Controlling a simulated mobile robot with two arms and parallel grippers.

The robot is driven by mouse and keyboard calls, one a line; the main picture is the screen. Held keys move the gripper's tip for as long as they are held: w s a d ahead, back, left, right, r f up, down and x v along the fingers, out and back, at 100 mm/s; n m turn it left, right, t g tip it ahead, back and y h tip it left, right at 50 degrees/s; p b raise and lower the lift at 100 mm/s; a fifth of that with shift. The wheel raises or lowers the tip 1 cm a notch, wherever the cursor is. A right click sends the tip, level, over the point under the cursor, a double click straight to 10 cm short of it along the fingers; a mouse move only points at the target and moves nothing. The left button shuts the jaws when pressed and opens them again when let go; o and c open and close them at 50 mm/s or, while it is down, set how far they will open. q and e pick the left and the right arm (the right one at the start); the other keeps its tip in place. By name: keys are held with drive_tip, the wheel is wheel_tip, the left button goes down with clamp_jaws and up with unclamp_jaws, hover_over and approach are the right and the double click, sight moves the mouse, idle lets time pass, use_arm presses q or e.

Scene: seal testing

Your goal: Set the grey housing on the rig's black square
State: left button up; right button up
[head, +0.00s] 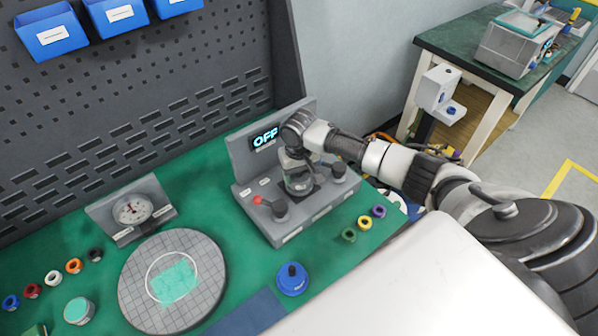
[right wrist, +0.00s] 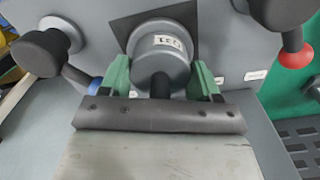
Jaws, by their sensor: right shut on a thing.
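The grey housing (right wrist: 165,60) is a round grey body with a white label, seen from above in the right wrist view. The green fingers of my right gripper (right wrist: 160,82) are shut on its two sides. In the head view my right gripper (head: 299,158) is over the middle of the rig (head: 290,234), with the housing (head: 298,181) under it. The rig's black square (right wrist: 190,22) shows behind and beside the housing, and its edge shows in the head view (head: 314,190). The housing is over the square; I cannot tell if it touches. My left gripper is not in view.
Black knobs stand on both sides of the square, one with a red end (head: 279,210), the other (head: 338,169) close to my gripper. The rig's display (head: 265,136) reads OFF. A dial gauge (head: 132,209), a round gridded plate (head: 150,310) and a blue weight (head: 291,279) stand nearby.

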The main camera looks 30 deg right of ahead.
drive_tip(key=shift+p, duration=0.4)
idle(0.8)
drive_tip(key=o, duration=1.4)
drive_tip(key=shift+s+f, duration=0.1)
wheel_tip(320, 180, up, 9)
drive_tip(key=p, duration=1)
